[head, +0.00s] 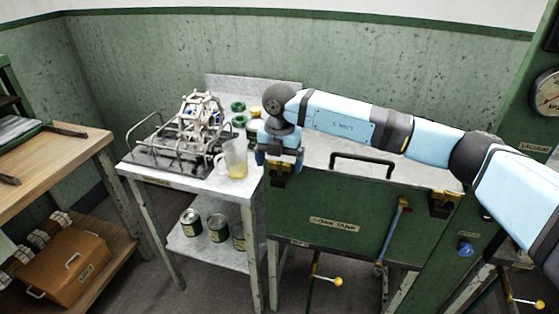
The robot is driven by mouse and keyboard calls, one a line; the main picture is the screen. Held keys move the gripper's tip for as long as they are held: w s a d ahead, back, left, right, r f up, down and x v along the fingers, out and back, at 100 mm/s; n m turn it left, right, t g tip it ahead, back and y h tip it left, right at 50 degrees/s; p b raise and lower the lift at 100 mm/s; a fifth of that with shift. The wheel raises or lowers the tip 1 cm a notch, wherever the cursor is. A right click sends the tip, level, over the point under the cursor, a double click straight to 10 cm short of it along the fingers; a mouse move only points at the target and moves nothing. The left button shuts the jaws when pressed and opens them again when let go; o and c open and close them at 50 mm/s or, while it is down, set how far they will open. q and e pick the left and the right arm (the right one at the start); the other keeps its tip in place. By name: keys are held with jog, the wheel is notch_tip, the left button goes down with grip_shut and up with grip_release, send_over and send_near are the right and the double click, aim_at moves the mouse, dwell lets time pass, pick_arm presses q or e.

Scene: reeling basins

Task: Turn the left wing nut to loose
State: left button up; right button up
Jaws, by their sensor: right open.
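The green tank (330,222) with a pale lid and a black lid handle (362,158) stands in the middle. A yellow and black fastening (278,171) at its left front top edge is where the left wing nut seems to be. My right gripper (279,160) points down right over it, with one blue finger on each side. The gripper is open, and I cannot tell whether the fingers touch the nut. The gripper hides the nut's upper part. A similar fastening (444,203) is on the right of the tank's edge. My left gripper is not in view.
A metal side table (190,183) left of the tank carries a wire rack (165,150), a jug (235,158) and green-lidded containers. Cans (191,223) stand on its lower shelf. A wooden bench (50,165) is far left.

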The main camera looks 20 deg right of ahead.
jog(key=c, duration=0.9)
jog(key=shift+c, duration=0.2)
jog(key=shift+n, duration=0.3)
jog(key=n, duration=0.3)
jog(key=shift+n+b, duration=0.4)
jog(key=n, duration=0.4)
jog(key=shift+n+b, duration=0.3)
jog(key=shift+b, duration=0.1)
jog(key=n, duration=0.4)
jog(key=shift+b, duration=0.4)
jog(key=n, duration=0.4)
jog(key=shift+n+b, duration=0.3)
jog(key=shift+b, duration=0.05)
jog(key=shift+n, duration=0.3)
